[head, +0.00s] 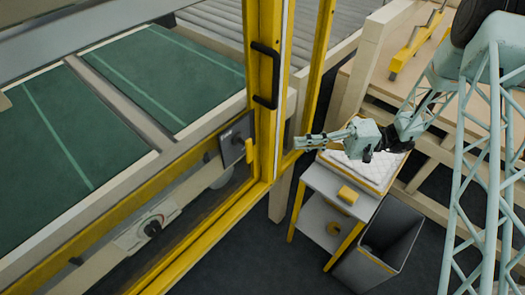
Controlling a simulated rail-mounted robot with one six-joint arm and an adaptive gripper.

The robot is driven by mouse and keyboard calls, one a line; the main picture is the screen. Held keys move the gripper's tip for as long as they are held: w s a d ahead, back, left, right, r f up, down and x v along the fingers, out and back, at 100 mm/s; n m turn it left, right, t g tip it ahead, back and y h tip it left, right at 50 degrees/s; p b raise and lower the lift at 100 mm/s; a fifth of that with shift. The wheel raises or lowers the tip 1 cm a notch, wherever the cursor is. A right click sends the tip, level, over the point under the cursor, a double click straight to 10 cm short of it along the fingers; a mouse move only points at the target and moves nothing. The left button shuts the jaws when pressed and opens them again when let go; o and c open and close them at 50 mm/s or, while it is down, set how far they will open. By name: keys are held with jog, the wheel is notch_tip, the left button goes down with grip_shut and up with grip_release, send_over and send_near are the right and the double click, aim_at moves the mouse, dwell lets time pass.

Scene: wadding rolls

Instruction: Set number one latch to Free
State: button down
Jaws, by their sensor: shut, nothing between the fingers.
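My gripper (299,143) is shut and empty, pointing left. In the picture it is a little right of the latch, by the yellow post, with a gap between its tips and the lever. I cannot tell its exact depth from the latch.
A yellow-framed door with a black pull handle (266,75) rises left of my gripper. A control panel with a black knob (153,227) sits behind the lower glazing. A small cart (325,205) and a grey bin (388,238) stand below my arm. Green belts (75,120) lie left.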

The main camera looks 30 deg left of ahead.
aim_at(249, 151)
jog(key=shift+s+a, duration=0.15)
jog(key=x, duration=0.9)
jog(key=shift+s+a+b, duration=0.15)
jog(key=shift+a+b, duration=0.1)
jog(key=shift+b, duration=0.05)
jog(key=shift+s+a, duration=0.15)
jog(key=shift+s, duration=0.85)
jog(key=shift+s+a, duration=0.15)
jog(key=shift+s, duration=0.85)
